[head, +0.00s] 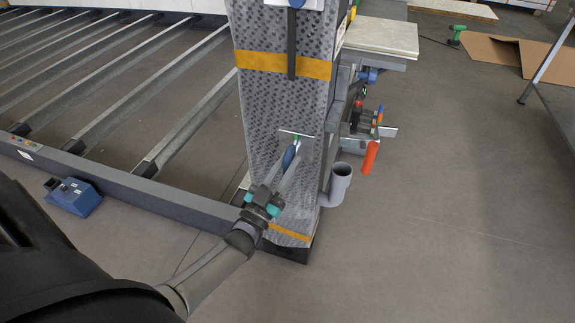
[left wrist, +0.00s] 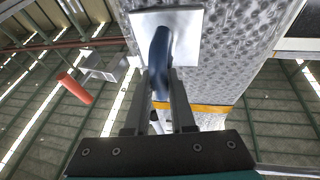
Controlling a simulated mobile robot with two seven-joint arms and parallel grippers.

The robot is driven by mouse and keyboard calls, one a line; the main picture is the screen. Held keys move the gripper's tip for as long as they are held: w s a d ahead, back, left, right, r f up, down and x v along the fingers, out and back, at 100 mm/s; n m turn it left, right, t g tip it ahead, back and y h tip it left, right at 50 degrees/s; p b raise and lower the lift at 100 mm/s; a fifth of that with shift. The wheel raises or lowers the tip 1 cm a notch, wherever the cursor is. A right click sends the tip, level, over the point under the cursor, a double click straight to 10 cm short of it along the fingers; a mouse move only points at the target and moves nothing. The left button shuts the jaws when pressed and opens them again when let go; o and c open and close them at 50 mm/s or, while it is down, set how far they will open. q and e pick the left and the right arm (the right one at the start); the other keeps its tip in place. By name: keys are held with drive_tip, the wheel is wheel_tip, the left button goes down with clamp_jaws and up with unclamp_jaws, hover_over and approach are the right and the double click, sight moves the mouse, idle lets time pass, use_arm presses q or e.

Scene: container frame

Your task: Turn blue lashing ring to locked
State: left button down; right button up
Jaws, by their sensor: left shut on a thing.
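The blue lashing ring (head: 289,157) sits on a pale metal plate on the front of the tall bubble-wrapped post (head: 278,110). In the left wrist view the ring (left wrist: 159,50) is a dark blue loop standing out from its square plate (left wrist: 187,24). My left gripper (head: 287,165) has its fingers on either side of the ring and is shut on it. The fingers (left wrist: 160,82) hide part of the ring's lower end. A green spot shows by the plate, but I cannot read any lock mark. My right gripper is not in view.
Orange straps (head: 285,65) cross the post, and a dark bar (head: 292,50) hangs above the ring. A grey pipe elbow (head: 340,184) and an orange cylinder (head: 370,157) stand to the right. A slatted metal frame (head: 130,190) lies left.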

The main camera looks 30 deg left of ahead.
use_arm(q)
drive_tip(key=shift+f+n+y, duration=0.2)
drive_tip(key=shift+n+y, duration=0.2)
drive_tip(key=shift+n, duration=0.3)
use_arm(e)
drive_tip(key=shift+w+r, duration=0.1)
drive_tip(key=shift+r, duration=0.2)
use_arm(q)
drive_tip(key=c, duration=0.8)
unclamp_jaws()
drive_tip(key=shift+o, duration=0.2)
drive_tip(key=p+v, duration=0.1)
drive_tip(key=v, duration=1.4)
drive_tip(key=shift+s, duration=0.15)
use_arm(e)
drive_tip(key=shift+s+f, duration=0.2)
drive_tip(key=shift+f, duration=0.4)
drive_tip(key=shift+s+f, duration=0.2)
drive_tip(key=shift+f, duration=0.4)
use_arm(q)
drive_tip(key=shift+f, duration=0.1)
